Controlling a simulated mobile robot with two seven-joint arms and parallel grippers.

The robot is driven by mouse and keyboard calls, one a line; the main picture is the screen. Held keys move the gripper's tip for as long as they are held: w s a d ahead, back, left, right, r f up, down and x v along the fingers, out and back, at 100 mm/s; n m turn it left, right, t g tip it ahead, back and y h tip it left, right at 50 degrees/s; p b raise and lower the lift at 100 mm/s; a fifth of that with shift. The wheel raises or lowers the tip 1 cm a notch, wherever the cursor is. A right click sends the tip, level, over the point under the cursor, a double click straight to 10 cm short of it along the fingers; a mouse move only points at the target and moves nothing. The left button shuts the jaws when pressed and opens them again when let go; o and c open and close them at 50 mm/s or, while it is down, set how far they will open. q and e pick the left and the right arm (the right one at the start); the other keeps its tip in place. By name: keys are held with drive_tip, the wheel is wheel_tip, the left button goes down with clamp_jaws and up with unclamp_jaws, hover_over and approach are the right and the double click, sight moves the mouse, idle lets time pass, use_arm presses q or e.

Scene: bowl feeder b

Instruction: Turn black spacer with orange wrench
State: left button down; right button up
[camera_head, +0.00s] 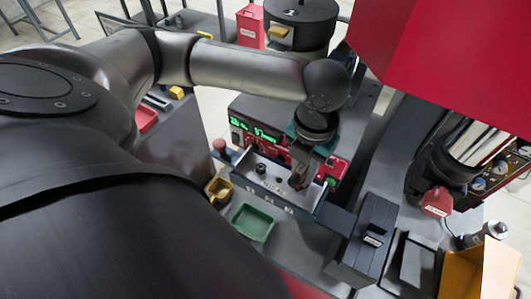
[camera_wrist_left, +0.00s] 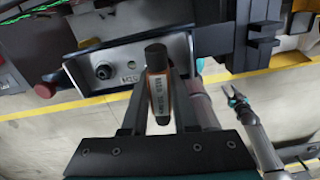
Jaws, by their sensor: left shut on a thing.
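My left gripper (camera_head: 301,182) is over the right part of a light metal tray (camera_head: 285,195) on the machine. In the left wrist view its fingers (camera_wrist_left: 158,85) are shut on the orange wrench (camera_wrist_left: 156,82), which has an orange body, a dark label and a black end. A small dark round part, seemingly the black spacer (camera_head: 261,168), stands on the tray left of the gripper. It also shows in the left wrist view (camera_wrist_left: 103,71) beside a printed label, apart from the wrench. What lies under the wrench's end is hidden. My right gripper (camera_wrist_left: 236,98) shows small in the left wrist view; its jaws are unclear.
A green bin (camera_head: 253,222) and a yellow bin (camera_head: 219,190) stand in front of the tray. A dark box (camera_head: 371,235) is to the right. A green-lit display (camera_head: 252,130) is behind the tray. A large red housing (camera_head: 455,55) hangs at the upper right.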

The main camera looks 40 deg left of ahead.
use_arm(q)
drive_tip(key=shift+r, duration=2.45)
